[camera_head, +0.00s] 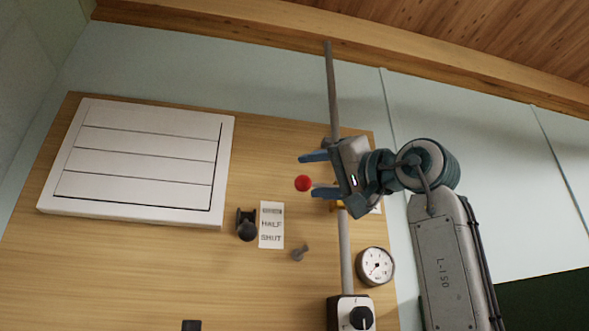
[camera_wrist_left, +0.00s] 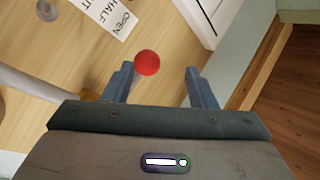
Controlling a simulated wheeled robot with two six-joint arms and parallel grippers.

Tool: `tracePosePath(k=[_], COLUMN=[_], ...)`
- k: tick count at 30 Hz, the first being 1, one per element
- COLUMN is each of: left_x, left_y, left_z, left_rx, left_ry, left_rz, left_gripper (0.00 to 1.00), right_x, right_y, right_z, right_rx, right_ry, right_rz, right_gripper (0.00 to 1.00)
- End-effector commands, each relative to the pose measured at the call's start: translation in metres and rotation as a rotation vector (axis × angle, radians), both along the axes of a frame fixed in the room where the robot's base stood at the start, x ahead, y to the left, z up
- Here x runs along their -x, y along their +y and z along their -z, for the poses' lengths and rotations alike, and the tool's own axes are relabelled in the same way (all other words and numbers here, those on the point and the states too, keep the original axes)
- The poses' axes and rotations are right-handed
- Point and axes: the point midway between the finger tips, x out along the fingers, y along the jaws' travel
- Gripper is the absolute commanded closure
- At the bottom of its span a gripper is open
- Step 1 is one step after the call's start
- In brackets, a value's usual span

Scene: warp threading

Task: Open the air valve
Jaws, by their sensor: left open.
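A red ball knob (camera_head: 303,183) shows in front of the wooden board, and it also shows in the left wrist view (camera_wrist_left: 147,62). A grey vertical pipe (camera_head: 345,255) runs behind my gripper, with a bit of brass fitting beside it; the rest of the valve is hidden by the gripper. My left gripper (camera_head: 312,174) is open, its two blue fingers pointing at the board. In the wrist view the ball lies between the fingers (camera_wrist_left: 161,85), closer to the left one. I cannot tell whether they touch it. My right gripper is not in view.
A label reading HALF and SHUT (camera_head: 271,228) is on the board beside a black clip-like part (camera_head: 246,226). A small grey peg (camera_head: 299,252), a round gauge (camera_head: 375,266) and a black rotary knob (camera_head: 361,318) are lower. A white slatted panel (camera_head: 226,165) is at left.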

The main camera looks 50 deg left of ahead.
Motion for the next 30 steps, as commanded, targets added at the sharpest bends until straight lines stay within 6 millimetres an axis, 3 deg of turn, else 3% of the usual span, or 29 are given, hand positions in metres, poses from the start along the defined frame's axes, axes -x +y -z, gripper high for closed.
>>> tracePosePath(k=[4, 9, 15, 21, 29, 30], left_x=[0.003, 0.004, 0.005, 0.005, 0.005, 0.005], left_y=[0.028, 0.047, 0.054, 0.054, 0.054, 0.054], left_z=[-0.011, -0.015, -0.016, -0.015, -0.015, -0.015], left_rx=[0.002, 0.002, 0.000, 0.000, 0.000, 0.000], left_ry=[0.001, 0.003, 0.003, 0.003, 0.003, 0.003], left_rz=[-0.006, -0.004, -0.002, -0.002, -0.002, -0.002], left_gripper=[0.48, 0.48, 0.48, 0.48, 0.99, 1.00], right_x=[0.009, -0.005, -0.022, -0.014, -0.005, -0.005], right_y=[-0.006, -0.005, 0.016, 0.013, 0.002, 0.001], right_z=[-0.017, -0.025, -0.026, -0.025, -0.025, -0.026], right_rx=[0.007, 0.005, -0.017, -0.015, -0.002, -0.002], right_ry=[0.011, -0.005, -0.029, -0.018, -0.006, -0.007], right_rz=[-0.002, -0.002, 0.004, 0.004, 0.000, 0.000], right_gripper=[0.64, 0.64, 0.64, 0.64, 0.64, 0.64])
